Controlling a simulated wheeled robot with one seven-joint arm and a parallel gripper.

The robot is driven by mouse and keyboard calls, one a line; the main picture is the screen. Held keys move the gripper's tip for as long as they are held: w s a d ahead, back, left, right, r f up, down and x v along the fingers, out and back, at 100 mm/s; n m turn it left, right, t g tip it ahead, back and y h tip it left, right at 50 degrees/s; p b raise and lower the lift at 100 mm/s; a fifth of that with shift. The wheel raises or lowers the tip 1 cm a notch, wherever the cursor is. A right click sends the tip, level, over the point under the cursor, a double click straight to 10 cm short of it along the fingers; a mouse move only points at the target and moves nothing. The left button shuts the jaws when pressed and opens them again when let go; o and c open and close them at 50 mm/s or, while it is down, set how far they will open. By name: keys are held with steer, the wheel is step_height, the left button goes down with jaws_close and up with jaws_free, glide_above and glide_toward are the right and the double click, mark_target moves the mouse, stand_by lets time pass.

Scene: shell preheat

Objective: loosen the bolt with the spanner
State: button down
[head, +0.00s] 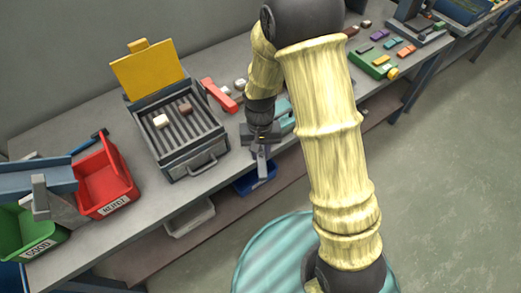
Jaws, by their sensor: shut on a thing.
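My gripper (261,146) is in the middle of the head view, at the front edge of the bench, to the right of the grill-like box. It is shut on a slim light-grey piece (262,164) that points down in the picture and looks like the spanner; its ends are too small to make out. A teal block or fixture (283,113) is just behind and right of my gripper, partly covered by my arm. I cannot make out the bolt; it may be hidden by the gripper or arm.
The grill-like box (181,137) has its yellow lid (148,70) raised and two small blocks inside. A red bin (103,182) and a green bin (26,232) stand left. A red-handled item (219,95) lies behind. A blue bin (254,178) sits on the lower shelf.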

steer(key=shift+s+f+b, duration=0.1)
steer(key=shift+f+b, duration=1.65)
steer(key=shift+f, duration=0.3)
steer(key=w+d+n+t+h+p, duration=0.1)
steer(key=w+d+n+p, duration=0.3)
steer(key=w+d+n, duration=0.6)
steer(key=shift+w+d+n, duration=0.15)
steer(key=shift+d+n, duration=0.5)
steer(key=shift+n, duration=1.75)
steer(key=shift+r, duration=0.1)
step_height(320, 180, up, 6)
steer(key=p, duration=0.5)
